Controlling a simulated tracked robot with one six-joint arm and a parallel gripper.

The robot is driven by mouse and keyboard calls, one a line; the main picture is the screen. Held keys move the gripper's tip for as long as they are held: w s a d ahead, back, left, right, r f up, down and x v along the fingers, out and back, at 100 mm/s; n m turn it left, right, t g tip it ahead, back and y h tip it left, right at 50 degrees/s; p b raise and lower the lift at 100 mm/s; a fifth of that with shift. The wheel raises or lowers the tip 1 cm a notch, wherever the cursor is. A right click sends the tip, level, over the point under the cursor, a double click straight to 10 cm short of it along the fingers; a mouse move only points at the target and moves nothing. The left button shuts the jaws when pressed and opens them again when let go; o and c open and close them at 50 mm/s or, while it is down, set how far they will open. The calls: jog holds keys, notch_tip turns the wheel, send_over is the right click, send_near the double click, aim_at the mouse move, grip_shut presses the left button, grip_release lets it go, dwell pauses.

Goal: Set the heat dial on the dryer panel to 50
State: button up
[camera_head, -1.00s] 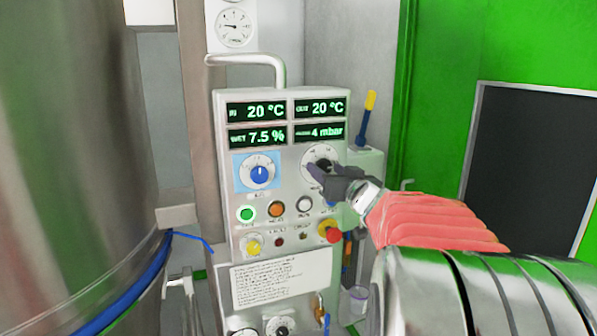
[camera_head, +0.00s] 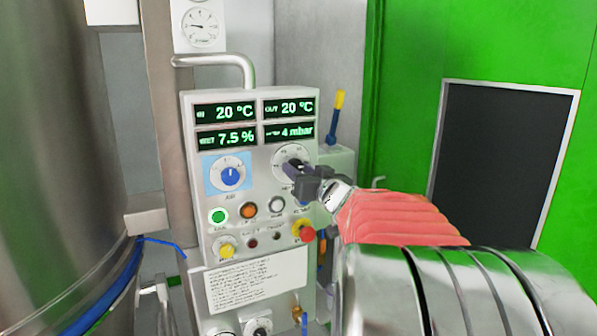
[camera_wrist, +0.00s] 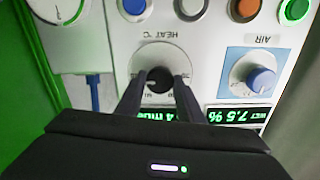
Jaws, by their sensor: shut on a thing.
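The dryer panel (camera_head: 240,180) is a light grey box with green displays reading 20 °C, 20 °C, 7.5 % and 4 mbar. The heat dial (camera_head: 290,156) sits at the panel's upper right, partly hidden by my gripper (camera_head: 299,176). The wrist view shows the panel upside down, with the dark heat dial knob (camera_wrist: 157,79) on a round pale scale under the label HEAT °C. My gripper (camera_wrist: 158,88) is shut on this knob, one finger at each side. The scale's figures and the knob's setting are too small and covered to read.
The blue air dial (camera_head: 231,177) is left of the heat dial. Below are a lit green button (camera_head: 218,216), orange and white buttons, and a red emergency knob (camera_head: 303,231). A steel vessel (camera_head: 65,160) stands at the left.

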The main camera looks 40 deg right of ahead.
jog(key=shift+n, duration=0.4)
jog(key=n, duration=0.5)
jog(key=shift+a+r, duration=0.1)
jog(key=n, duration=0.6)
jog(key=shift+w, duration=0.1)
jog(key=shift+a, duration=0.1)
jog(key=o, duration=1)
jog(key=shift+o, duration=0.3)
